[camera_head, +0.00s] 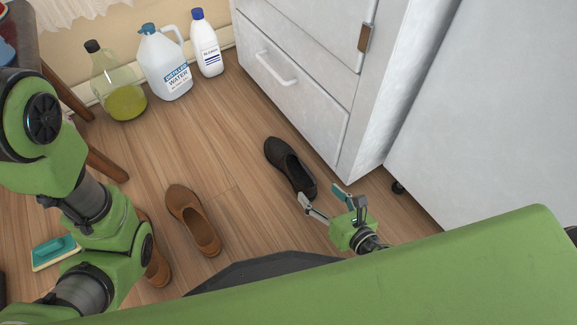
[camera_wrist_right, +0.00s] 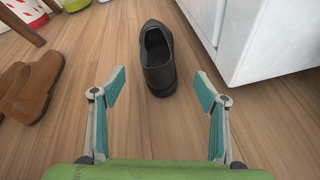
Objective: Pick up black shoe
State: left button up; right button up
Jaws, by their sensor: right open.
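The black shoe (camera_head: 289,166) lies on the wooden floor beside the white cabinet. In the right wrist view the black shoe (camera_wrist_right: 157,62) is ahead, with its opening and heel facing me. My right gripper (camera_head: 323,198) is at the heel end of the shoe in the head view. In the right wrist view the right gripper (camera_wrist_right: 160,92) is open, its two teal-padded fingers apart to either side of the shoe's heel line. Nothing is between the fingertips except the shoe's near end just beyond. My left arm shows at the left, but its gripper is not visible.
The white cabinet (camera_head: 300,88) stands close to the right of the shoe. Brown shoes (camera_head: 186,207) lie to the left. Several bottles, including a water jug (camera_head: 165,72), stand by the wall. Floor between the shoes is clear.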

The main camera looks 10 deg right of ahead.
aim_at(299, 175)
jog(key=b+x, duration=0.1)
jog(key=x, duration=1.1)
jog(key=shift+w+a, duration=0.15)
jog(key=shift+c, duration=0.4)
jog(key=c, duration=1.3)
